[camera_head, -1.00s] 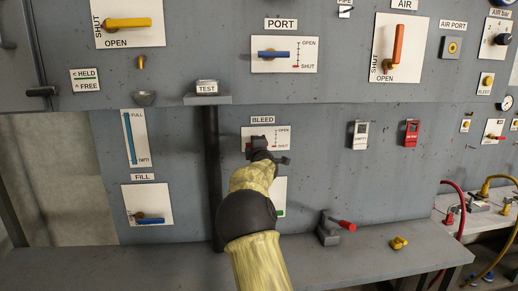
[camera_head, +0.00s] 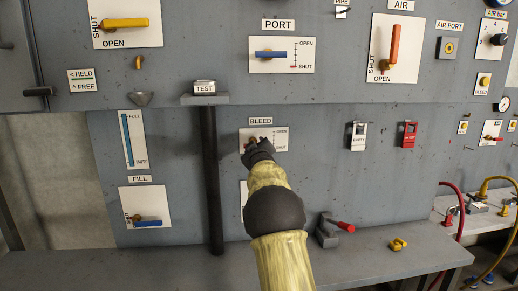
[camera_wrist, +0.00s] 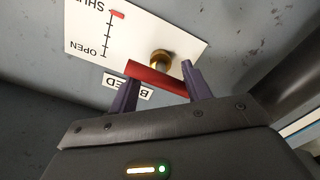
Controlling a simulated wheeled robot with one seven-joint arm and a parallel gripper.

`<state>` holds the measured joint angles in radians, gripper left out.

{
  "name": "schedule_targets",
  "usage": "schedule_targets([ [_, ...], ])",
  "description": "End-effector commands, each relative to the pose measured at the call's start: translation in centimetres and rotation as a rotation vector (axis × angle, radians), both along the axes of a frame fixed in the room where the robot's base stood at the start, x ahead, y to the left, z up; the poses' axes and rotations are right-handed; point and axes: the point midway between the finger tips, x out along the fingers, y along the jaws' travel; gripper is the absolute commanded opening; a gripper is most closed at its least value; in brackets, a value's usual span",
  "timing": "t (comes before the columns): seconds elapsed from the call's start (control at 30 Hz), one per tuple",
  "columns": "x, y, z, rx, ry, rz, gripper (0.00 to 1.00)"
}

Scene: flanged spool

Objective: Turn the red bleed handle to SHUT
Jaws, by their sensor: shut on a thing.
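The red bleed handle (camera_wrist: 154,79) is a flat red bar on a brass hub (camera_wrist: 160,58), mounted on the white BLEED plate (camera_wrist: 185,33). The plate appears upside down in the wrist view. The handle's left end there points roughly toward the OPEN end of the scale, away from the red SHUT mark (camera_wrist: 118,14). My gripper (camera_wrist: 158,74) has one finger toward each end of the bar and is shut on it. In the head view my gripper (camera_head: 257,148) covers the handle and part of the plate (camera_head: 277,132).
A dark vertical post (camera_head: 211,180) stands left of the BLEED plate, under the TEST shelf (camera_head: 205,99). A grey bench (camera_head: 370,247) runs below, with a red-handled clamp-like device (camera_head: 327,230) right of my arm. The panel just right of the plate is clear.

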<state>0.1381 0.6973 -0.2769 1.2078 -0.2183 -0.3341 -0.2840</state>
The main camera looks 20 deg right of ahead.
Motion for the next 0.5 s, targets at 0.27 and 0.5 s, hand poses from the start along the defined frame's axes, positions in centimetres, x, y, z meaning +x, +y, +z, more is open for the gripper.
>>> schedule_targets([
  [0.27,0.0,0.01,-0.16,0.271,-0.078,0.0,0.4],
  [0.5,0.03,0.09,-0.14,0.428,-0.123,0.0,0.43],
])
